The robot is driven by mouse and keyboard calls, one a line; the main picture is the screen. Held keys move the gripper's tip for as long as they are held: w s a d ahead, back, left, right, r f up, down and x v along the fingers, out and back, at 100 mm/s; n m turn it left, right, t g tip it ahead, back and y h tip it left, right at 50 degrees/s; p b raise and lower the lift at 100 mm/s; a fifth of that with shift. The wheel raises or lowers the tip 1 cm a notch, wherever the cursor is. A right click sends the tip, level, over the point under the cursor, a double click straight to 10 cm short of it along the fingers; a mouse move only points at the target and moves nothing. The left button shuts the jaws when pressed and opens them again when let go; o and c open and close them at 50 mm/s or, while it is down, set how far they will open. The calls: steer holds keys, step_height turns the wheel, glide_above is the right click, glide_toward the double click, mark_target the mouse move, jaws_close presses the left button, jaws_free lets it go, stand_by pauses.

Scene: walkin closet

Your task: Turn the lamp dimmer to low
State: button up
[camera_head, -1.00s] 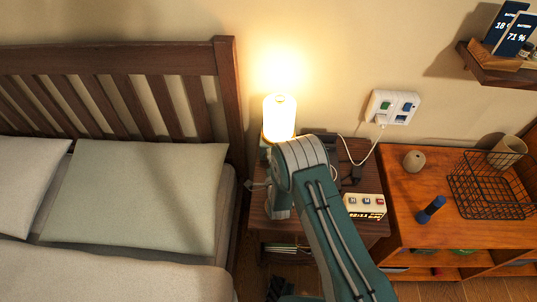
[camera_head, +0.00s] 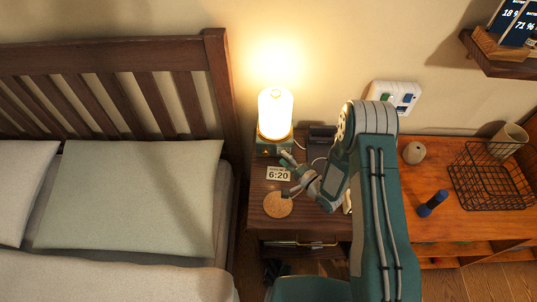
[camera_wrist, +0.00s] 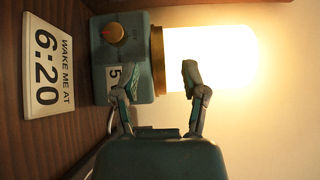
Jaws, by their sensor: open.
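The lit lamp (camera_head: 275,112) stands on the nightstand, its glowing shade on a teal base (camera_head: 263,146). In the wrist view, turned sideways, the base (camera_wrist: 142,60) carries a round orange-brown dimmer knob (camera_wrist: 115,34) with a red mark. Small lettering beside the knob is too small to read surely. A label with a 5 is on the base, partly behind a finger. My gripper (camera_head: 290,174) is open and empty in front of the lamp; its fingers (camera_wrist: 154,80) are spread apart in the wrist view. The knob lies outside the gap between them, and contact with the lamp cannot be told.
A "WAKE ME AT 6:20" card (camera_head: 279,174) and a round cork coaster (camera_head: 278,204) lie on the nightstand (camera_head: 258,190) near my gripper. A dark device (camera_head: 321,135) is behind. The bed headboard post (camera_head: 222,100) rises at left; an orange cabinet (camera_head: 425,155) stands at right.

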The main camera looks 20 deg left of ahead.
glide_toward(268, 155)
steer(key=shift+x, duration=1.15)
steer(key=x, duration=0.7)
steer(key=shift+w+a, duration=0.1)
steer(key=shift+a, duration=0.15)
steer(key=shift+f, duration=0.1)
jaws_close()
